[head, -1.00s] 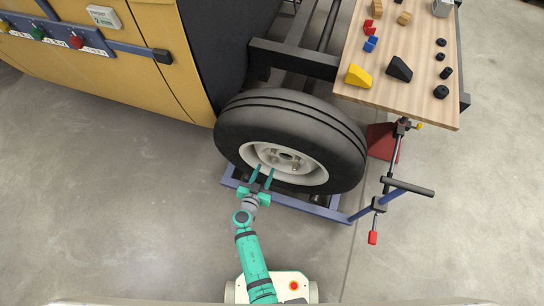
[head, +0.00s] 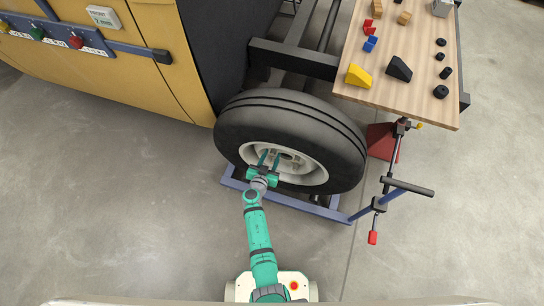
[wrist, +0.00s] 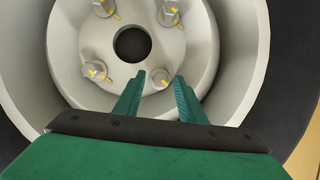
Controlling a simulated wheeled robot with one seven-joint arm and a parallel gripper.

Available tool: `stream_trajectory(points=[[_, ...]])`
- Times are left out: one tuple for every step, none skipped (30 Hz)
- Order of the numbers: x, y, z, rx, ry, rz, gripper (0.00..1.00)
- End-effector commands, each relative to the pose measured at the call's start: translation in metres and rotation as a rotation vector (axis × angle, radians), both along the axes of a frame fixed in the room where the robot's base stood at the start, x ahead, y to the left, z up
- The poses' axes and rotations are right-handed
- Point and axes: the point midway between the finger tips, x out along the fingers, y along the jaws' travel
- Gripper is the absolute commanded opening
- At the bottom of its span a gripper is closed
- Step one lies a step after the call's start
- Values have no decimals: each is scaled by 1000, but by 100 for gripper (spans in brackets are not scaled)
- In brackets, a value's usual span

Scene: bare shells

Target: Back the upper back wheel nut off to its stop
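The wheel (head: 330,137) has a black tyre and a pale rim, with several silver hex nuts round a dark centre hole. In the wrist view, nuts sit at upper left (wrist: 104,8), upper right (wrist: 170,15), lower left (wrist: 95,70) and lower right (wrist: 160,78), each with a yellow mark. My gripper (head: 270,157) is in front of the hub, its green fingers apart and empty. In the wrist view, the fingertips (wrist: 160,77) appear on either side of the lower right nut; contact cannot be told. The frames do not label which nut is the upper back one.
A blue frame (head: 285,205) runs below the wheel. A wooden bench (head: 425,60) with blocks and black cylinders stands at right, with a clamp stand (head: 405,187) below it. The yellow body (head: 150,75) is at left. Floor at lower left is clear.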

Motion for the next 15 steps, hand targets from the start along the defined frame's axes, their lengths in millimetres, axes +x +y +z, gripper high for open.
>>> stream_trajectory(points=[[0, 0, 0, 0, 0, 0, 37], [0, 0, 0, 0, 0, 0, 32], [0, 0, 0, 0, 0, 0, 22], [0, 0, 0, 0, 0, 0, 15], [0, 0, 0, 0, 0, 0, 8], [0, 0, 0, 0, 0, 0, 0], [0, 0, 0, 0, 0, 0, 0], [0, 0, 0, 0, 0, 0, 0], [0, -4, 0, -1, 0, -2, 0], [0, -3, 0, -1, 0, -2, 0], [0, -2, 0, -2, 1, -1, 0], [0, -2, 0, -4, 1, -2, 0], [0, -1, 0, -7, 2, -1, 0], [0, -1, 0, -10, 3, -2, 0], [0, -1, 0, -19, 6, -3, 0]])
